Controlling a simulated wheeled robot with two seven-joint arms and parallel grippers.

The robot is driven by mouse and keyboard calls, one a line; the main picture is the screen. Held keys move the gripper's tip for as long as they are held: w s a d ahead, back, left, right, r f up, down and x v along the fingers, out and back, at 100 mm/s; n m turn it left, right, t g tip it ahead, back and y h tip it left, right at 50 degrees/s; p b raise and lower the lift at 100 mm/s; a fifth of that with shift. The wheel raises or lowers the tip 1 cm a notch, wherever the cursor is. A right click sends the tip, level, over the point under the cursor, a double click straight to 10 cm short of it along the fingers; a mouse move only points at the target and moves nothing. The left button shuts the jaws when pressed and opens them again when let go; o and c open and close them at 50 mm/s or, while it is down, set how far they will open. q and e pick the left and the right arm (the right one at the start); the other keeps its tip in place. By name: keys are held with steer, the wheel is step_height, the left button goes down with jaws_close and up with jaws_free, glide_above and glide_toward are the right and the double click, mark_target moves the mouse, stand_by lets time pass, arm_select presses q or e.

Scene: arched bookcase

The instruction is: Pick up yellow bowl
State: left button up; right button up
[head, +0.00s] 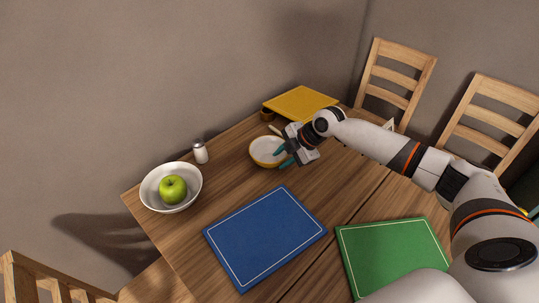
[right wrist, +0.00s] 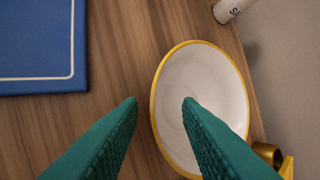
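The yellow bowl (head: 265,152), white inside with a yellow rim, sits on the wooden table towards the back. It also shows in the right wrist view (right wrist: 205,85). My right gripper (head: 284,156) is at the bowl's right side, and its teal fingers are apart. In the right wrist view the gripper (right wrist: 160,105) is open with nothing between its fingertips. One finger overlaps the bowl's inside and the other is outside the rim, over bare table. I cannot tell whether a finger touches the bowl. My left gripper is not in view.
A white bowl (head: 151,188) with a green apple (head: 173,189) and a salt shaker (head: 200,152) stand left. Blue (head: 265,237), green (head: 393,255) and yellow (head: 301,102) boards lie on the table. A small brown-gold item (right wrist: 267,153) is close to the bowl. Chairs (head: 397,80) stand behind.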

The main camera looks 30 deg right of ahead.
mark_target(277, 162)
steer(key=x, duration=0.3)
steer(key=shift+w+a+f, duration=0.1)
steer(key=shift+f, duration=0.05)
steer(key=shift+c, duration=0.3)
jaws_close()
